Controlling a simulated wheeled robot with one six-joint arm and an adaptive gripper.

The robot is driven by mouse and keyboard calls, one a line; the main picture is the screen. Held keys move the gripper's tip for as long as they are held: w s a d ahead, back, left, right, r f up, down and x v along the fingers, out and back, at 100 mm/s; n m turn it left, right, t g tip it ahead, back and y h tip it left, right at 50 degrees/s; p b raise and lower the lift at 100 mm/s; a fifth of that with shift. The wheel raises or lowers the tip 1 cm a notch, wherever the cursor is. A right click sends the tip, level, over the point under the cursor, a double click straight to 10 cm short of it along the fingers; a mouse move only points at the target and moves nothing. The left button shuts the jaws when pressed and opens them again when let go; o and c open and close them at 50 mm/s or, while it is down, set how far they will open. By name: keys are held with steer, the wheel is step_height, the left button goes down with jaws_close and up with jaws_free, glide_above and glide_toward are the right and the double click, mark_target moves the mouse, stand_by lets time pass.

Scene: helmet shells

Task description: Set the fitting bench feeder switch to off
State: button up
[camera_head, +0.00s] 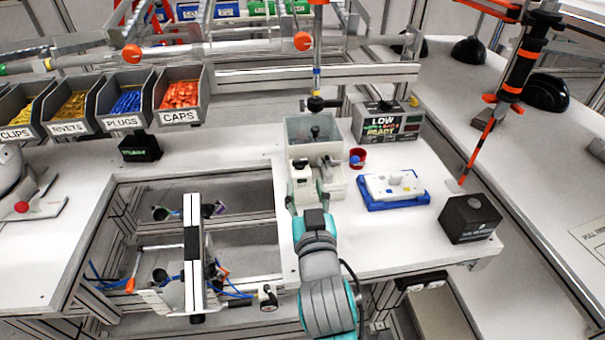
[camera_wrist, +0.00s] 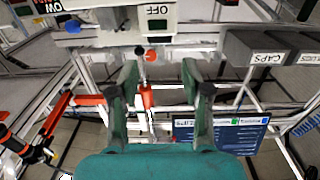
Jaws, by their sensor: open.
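The bench feeder (camera_head: 332,186) is a pale box with a grey translucent hopper (camera_head: 298,132) behind it, on the white bench. In the wrist view, which is upside down, the feeder's pale face (camera_wrist: 180,14) carries a dark-lettered OFF label (camera_wrist: 157,10). A small dark lever-like part (camera_wrist: 140,51) shows by the face's edge; its setting is hard to tell. My gripper (camera_head: 308,202) is in front of the feeder, and its fingers hide part of it. In the wrist view my gripper (camera_wrist: 160,72) is open, with nothing between its fingertips.
A LOW/READY display box (camera_head: 388,122), a red cup (camera_head: 357,158), a blue tray (camera_head: 399,204) with a white part and a black box (camera_head: 469,218) stand right of the feeder. Labelled bins (camera_head: 180,95) hang at left. An open frame bay lies left of my arm.

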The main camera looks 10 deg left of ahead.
steer(key=v, duration=0.3)
steer(key=shift+s+d, duration=0.1)
steer(key=shift+s, duration=0.2)
stand_by(0.3)
